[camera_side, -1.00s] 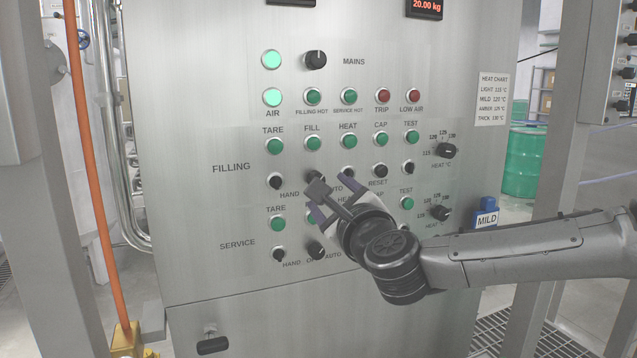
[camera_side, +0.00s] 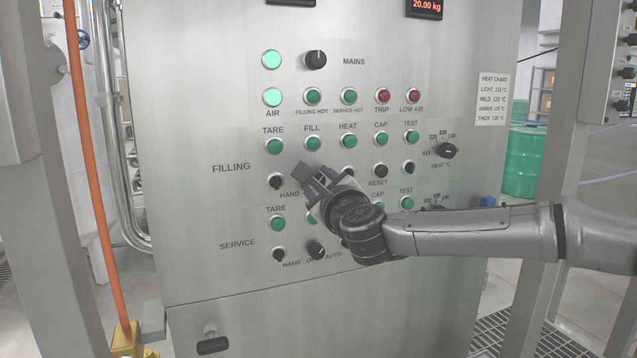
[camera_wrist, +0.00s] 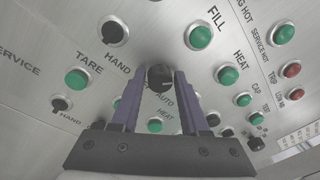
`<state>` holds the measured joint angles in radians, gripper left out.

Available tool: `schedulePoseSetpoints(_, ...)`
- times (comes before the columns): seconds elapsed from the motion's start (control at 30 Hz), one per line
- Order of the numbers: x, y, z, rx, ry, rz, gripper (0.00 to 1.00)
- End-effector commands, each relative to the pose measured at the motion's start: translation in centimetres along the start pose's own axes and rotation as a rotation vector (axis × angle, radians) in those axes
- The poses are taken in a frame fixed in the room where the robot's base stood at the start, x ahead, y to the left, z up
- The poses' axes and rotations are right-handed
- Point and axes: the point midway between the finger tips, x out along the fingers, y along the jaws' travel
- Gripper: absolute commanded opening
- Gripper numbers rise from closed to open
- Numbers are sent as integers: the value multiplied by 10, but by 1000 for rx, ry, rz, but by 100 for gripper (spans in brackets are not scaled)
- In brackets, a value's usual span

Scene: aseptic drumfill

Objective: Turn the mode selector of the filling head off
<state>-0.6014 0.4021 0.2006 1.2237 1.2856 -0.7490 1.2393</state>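The filling mode selector, a black knob (camera_wrist: 160,77), shows in the wrist view between HAND and AUTO, on the steel panel. Its pointer direction is not clear. My gripper (camera_wrist: 160,88) is open, with one purple-grey finger on each side of the knob; I cannot tell whether they touch it. In the side view my gripper (camera_side: 316,180) is at the FILLING row and hides this knob and most of its label.
A smaller black knob (camera_side: 275,181) is to the left under TARE. Green buttons (camera_side: 313,142) are above. The SERVICE mode knob (camera_side: 315,250) is below my gripper. The heat dial (camera_side: 446,150) is to the right. An orange hose (camera_side: 98,190) hangs at the left.

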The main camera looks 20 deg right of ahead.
Motion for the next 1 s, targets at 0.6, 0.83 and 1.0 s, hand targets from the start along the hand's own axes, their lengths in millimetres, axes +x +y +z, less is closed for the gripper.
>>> schedulePoseSetpoints(0.6, 0, 0, 0, -36, -2, -4, 0)
schedulePoseSetpoints(0.83, 0, 0, 0, -164, -13, -14, 0)
schedulePoseSetpoints(1.0, 0, 0, -1, -307, -24, -25, 0)
